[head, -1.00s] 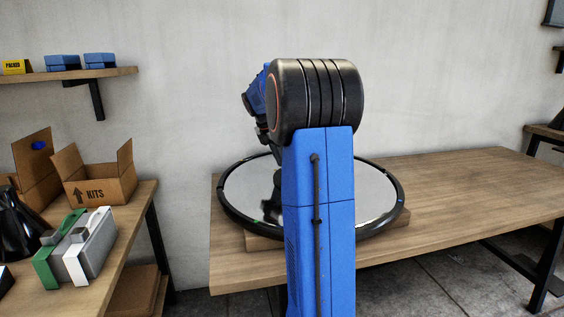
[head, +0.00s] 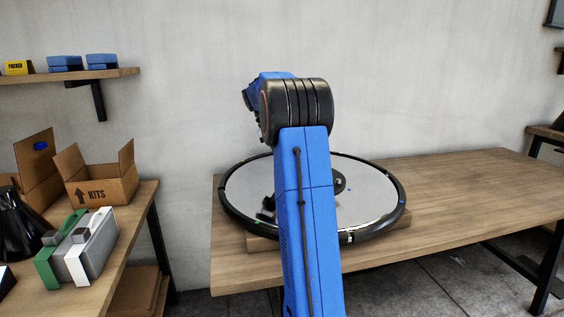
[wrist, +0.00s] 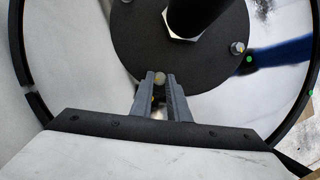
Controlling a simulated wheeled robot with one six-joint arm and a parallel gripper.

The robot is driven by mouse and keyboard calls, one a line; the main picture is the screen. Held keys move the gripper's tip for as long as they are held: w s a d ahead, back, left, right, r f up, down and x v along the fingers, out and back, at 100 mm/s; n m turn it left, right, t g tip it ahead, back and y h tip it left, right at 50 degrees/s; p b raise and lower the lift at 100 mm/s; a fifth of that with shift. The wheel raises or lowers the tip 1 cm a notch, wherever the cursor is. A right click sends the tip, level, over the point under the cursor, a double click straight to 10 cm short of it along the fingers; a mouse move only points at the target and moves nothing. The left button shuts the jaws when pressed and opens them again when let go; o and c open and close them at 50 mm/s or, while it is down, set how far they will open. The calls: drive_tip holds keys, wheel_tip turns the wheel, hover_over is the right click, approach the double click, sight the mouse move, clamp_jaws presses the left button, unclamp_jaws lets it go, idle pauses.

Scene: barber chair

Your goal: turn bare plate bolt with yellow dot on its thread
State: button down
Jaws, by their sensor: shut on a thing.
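The round black plate (wrist: 140,45) fills the upper middle of the wrist view, with a large pale hex nut and a black post at its centre. My gripper (wrist: 160,80) is at the plate's near edge, its two grey fingers closed around a bolt (wrist: 160,78). A small yellowish spot shows between the fingers, just below the bolt's head; the fingers hide most of the bolt. Another bolt (wrist: 237,47) sits at the plate's right edge, beside a green dot (wrist: 249,59). In the head view the plate (head: 339,183) shows partly, and my arm hides the gripper.
The shiny disc with a black rim (head: 397,216) rests on a wooden block on the bench (head: 480,185). The bench's right side is clear. A side table at left holds a KITS box (head: 103,191) and a green, white and grey case (head: 95,250).

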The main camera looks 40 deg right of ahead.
drive_tip(key=m, duration=0.1)
drive_tip(key=m+y, duration=0.1)
drive_tip(key=m, duration=0.1)
drive_tip(key=shift+d+m+g, duration=0.25)
drive_tip(key=shift+m+g, duration=0.05)
drive_tip(key=shift+m, duration=0.1)
drive_tip(key=m+y, duration=0.1)
drive_tip(key=m, duration=0.2)
drive_tip(key=shift+d+m+y, duration=0.15)
drive_tip(key=shift+m+y, duration=0.15)
drive_tip(key=shift+y, duration=0.1)
drive_tip(key=m, duration=0.2)
drive_tip(key=m+y, duration=0.1)
drive_tip(key=m, duration=0.1)
drive_tip(key=m+t+y, duration=0.1)
drive_tip(key=shift+d+m, duration=0.25)
drive_tip(key=shift+m, duration=0.45)
drive_tip(key=c, duration=1.7)
unclamp_jaws()
